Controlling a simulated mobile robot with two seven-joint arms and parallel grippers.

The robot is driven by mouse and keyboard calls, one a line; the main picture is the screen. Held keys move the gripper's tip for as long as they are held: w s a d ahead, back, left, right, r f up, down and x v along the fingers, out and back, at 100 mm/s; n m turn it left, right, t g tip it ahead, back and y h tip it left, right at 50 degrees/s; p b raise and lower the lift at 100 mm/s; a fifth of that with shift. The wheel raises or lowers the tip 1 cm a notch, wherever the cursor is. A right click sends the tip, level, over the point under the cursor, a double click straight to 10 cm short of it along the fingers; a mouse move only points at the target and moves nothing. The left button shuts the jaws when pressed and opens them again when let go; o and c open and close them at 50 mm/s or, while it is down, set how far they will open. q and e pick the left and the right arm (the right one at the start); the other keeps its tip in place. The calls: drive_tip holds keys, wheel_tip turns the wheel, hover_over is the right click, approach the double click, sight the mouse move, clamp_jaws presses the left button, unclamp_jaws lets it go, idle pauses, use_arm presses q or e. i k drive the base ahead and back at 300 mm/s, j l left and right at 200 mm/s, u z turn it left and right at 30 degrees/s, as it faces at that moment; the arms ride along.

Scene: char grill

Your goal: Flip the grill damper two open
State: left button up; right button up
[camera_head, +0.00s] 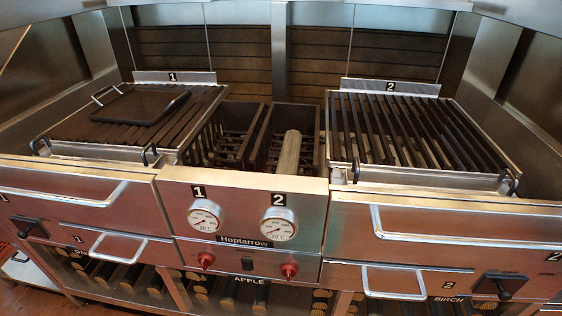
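A dark lever on a small plate (500,286), likely damper two, is on the front panel at the lower right. A label 2 is beside it and another is above it to the right. Small print near it is too small to read, and I cannot tell its setting. A similar dark lever (28,226) is on the front panel at the far left. Neither of my grippers shows in the head view.
The right grill grate (410,130) is bare. The left grate (75,128) holds a dark pan (140,105). A long drawer handle (450,232) and a smaller handle (393,282) stick out left of the right lever. Two gauges (278,224) and red knobs (289,270) are in the middle.

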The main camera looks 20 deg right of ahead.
sight(505, 287)
drive_tip(key=k+j+z, duration=0.15)
drive_tip(key=z, duration=2.4)
